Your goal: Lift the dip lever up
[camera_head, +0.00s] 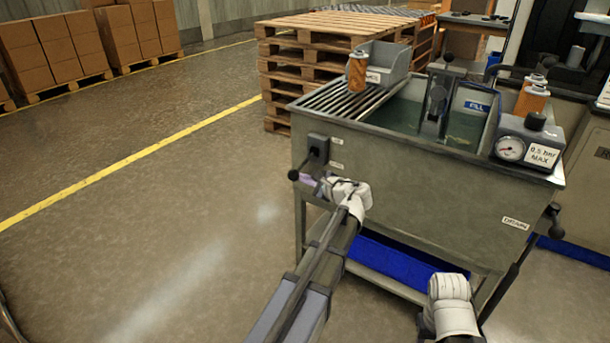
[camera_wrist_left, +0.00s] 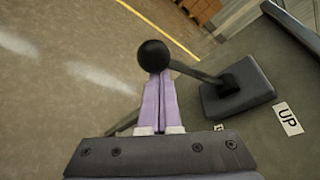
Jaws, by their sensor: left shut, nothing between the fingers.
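The dip lever (camera_wrist_left: 195,74) is a dark rod with a black ball knob (camera_wrist_left: 153,54), coming out of a black bracket (camera_wrist_left: 237,90) on the tank's side. In the head view the knob (camera_head: 293,175) hangs out at the tank's left front corner, below its bracket (camera_head: 318,147). My left gripper (camera_head: 320,187) is beside the knob. In the left wrist view its lavender fingers (camera_wrist_left: 159,82) are shut and empty, with the tips at the knob, which partly covers them. I cannot tell whether they touch. My right gripper is out of view.
The grey tank (camera_head: 410,185) has a rack, an orange cartridge (camera_head: 357,72), a gauge (camera_head: 510,148) and a "FILL" bay. An "UP" label (camera_wrist_left: 287,118) is beside the bracket. A blue tray (camera_head: 385,262) is underneath. Pallets (camera_head: 300,60) stand behind. The floor at left is clear.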

